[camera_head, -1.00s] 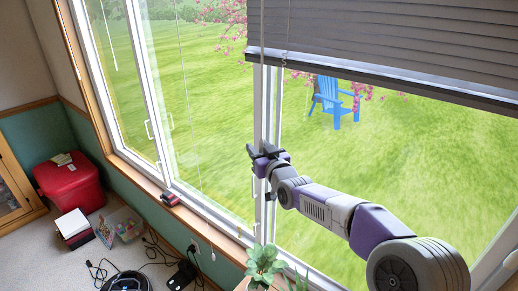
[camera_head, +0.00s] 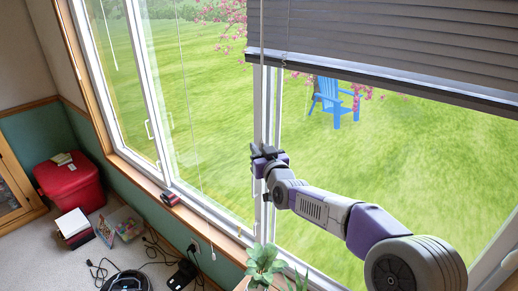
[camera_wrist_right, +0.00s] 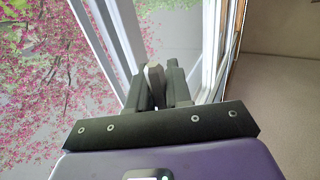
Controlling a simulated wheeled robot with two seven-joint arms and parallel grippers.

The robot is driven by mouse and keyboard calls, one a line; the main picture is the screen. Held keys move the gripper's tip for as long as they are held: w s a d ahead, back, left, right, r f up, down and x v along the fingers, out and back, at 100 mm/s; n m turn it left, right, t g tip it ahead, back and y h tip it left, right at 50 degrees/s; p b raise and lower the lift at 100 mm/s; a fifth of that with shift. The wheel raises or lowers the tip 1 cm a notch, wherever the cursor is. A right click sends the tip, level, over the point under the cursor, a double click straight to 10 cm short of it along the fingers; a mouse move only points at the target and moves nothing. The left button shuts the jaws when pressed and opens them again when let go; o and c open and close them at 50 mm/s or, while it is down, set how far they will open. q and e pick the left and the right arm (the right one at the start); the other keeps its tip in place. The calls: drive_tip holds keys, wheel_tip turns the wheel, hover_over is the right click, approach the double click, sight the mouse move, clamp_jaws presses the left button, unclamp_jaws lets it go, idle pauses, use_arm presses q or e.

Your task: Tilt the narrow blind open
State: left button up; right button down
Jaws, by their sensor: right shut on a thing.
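A grey slatted blind (camera_head: 390,45) hangs at the upper right, partly cut off by the frame. Its slats look closed, and it covers only the top of the right window. A thin wand (camera_head: 262,90) hangs at its left end down to my right gripper (camera_head: 264,153). My right gripper is shut on this wand in front of the window post. In the right wrist view the jaws (camera_wrist_right: 158,85) are close together with a narrow brownish piece between them. The wand's lower end is hidden in the head view. My left gripper is out of view.
A white cord (camera_head: 187,90) hangs before the left window. A wooden sill (camera_head: 150,172) runs below, with a small red object (camera_head: 170,198) on it. A plant (camera_head: 264,262) stands at the bottom. A red ottoman (camera_head: 70,183) and boxes are on the floor at left.

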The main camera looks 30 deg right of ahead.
drive_tip(key=shift+m+g+h+p, duration=0.4)
drive_tip(key=shift+m+h+p, duration=0.65)
drive_tip(key=shift+h, duration=0.65)
drive_tip(key=shift+s+d+m+g+h+p, duration=0.3)
drive_tip(key=shift+m+g+h+p, duration=1.65)
drive_tip(key=shift+m+g+p, duration=0.9)
drive_tip(key=shift+s+d+m+g+h+p, duration=0.15)
drive_tip(key=shift+s+m+g+h+p, duration=0.2)
drive_tip(key=shift+m+g+h+p, duration=2.45)
drive_tip(key=shift+s+d+m+g+h+p, duration=0.3)
drive_tip(key=shift+m+g+h+p, duration=1.2)
drive_tip(key=shift+g, duration=2.25)
drive_tip(key=shift+m+g+y, duration=0.4)
drive_tip(key=shift+m+y, duration=0.05)
drive_tip(key=shift+m, duration=0.25)
drive_tip(key=c, duration=1.1)
unclamp_jaws()
